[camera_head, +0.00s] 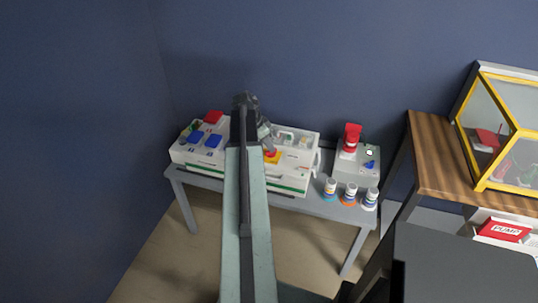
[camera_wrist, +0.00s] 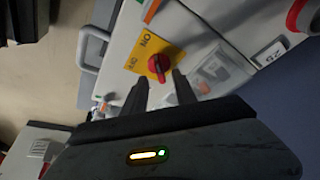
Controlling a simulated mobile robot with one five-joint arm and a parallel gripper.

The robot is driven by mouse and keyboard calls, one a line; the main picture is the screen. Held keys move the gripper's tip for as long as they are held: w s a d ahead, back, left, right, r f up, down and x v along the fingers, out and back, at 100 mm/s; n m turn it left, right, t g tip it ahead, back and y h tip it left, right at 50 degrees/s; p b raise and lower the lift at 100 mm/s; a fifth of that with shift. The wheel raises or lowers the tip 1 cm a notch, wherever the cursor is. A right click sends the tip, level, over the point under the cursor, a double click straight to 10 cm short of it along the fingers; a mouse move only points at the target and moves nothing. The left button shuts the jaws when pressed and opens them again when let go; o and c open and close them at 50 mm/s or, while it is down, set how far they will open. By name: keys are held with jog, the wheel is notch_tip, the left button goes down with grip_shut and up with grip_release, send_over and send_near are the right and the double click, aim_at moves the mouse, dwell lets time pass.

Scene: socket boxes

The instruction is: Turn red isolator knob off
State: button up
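The red isolator knob (camera_wrist: 158,65) sits on a yellow plate (camera_wrist: 143,50) marked ON and OFF, on a white box, in the wrist view. In the head view the yellow plate (camera_head: 271,159) shows just beyond my arm, with a bit of red on it. My gripper (camera_wrist: 159,78) is open, its two dark fingers apart and pointing at the knob. The fingertips are at the knob's near edge, one toward each side; I cannot tell if they touch it. In the head view my gripper (camera_head: 265,143) is over the white box and partly hides it.
The white boxes stand on a grey table (camera_head: 323,208) against a blue wall. Left are blue and red sockets (camera_head: 213,117). Right are a grey box (camera_head: 356,163) with a red part and several small bottles (camera_head: 350,194). A wooden shelf (camera_head: 450,165) with a yellow-framed case stands far right.

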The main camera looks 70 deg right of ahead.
jog(key=b+x, duration=0.1)
jog(key=x, duration=0.1)
jog(key=shift+d+f, duration=0.1)
jog(key=shift+f, duration=0.3)
jog(key=shift+s+r, duration=0.1)
